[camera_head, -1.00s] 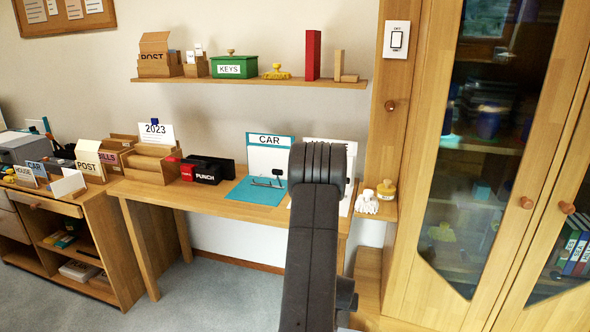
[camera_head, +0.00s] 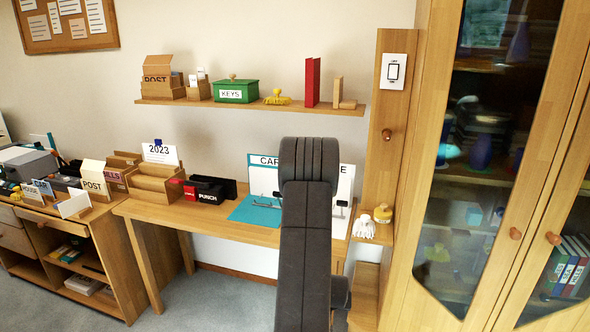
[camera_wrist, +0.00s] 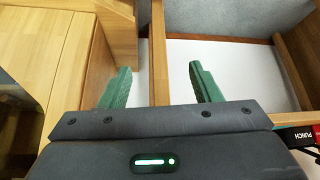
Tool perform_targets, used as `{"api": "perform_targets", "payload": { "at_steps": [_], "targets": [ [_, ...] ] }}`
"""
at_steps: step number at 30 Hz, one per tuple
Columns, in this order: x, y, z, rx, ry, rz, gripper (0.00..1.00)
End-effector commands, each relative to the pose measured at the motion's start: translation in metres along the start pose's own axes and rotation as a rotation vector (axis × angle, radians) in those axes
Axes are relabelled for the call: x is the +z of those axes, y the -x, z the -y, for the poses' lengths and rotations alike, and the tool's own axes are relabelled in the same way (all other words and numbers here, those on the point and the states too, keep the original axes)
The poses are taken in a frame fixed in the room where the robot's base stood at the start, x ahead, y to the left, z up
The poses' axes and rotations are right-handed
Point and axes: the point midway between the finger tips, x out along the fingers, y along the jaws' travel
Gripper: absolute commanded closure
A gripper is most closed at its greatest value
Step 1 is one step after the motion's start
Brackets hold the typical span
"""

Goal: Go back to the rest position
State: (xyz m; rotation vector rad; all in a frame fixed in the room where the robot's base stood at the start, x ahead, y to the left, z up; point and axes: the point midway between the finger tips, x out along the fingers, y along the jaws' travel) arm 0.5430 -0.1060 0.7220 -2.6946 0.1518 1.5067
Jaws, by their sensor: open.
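My gripper (camera_wrist: 160,88) shows in the wrist view with its two green fingers well apart and nothing between them. A wooden upright and pale surfaces lie beyond the fingers. In the head view my arm rises at the centre in front of the desk (camera_head: 160,211), and its end is hidden behind the dark arm links. The arm covers part of the white CAR board (camera_head: 262,180) and the board beside it.
A wooden shelf (camera_head: 260,107) holds a green KEYS box (camera_head: 236,91) and a red block (camera_head: 312,82). A glass-door cabinet (camera_head: 420,190) stands right. A light switch (camera_head: 394,72) is on the post (camera_head: 376,160).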

Motion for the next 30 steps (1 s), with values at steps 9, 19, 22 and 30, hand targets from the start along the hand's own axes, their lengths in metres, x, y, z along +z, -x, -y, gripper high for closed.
{"api": "perform_targets", "payload": {
  "at_steps": [9,19,22,30],
  "targets": [
    [-0.02,0.039,0.008,-0.015,0.022,0.0,0.42],
    [-0.036,0.074,0.017,-0.03,0.045,0.0,0.42],
    [-0.04,0.084,0.019,-0.034,0.052,0.001,0.42],
    [-0.047,0.1,0.023,-0.042,0.064,0.001,0.42]
  ]
}}
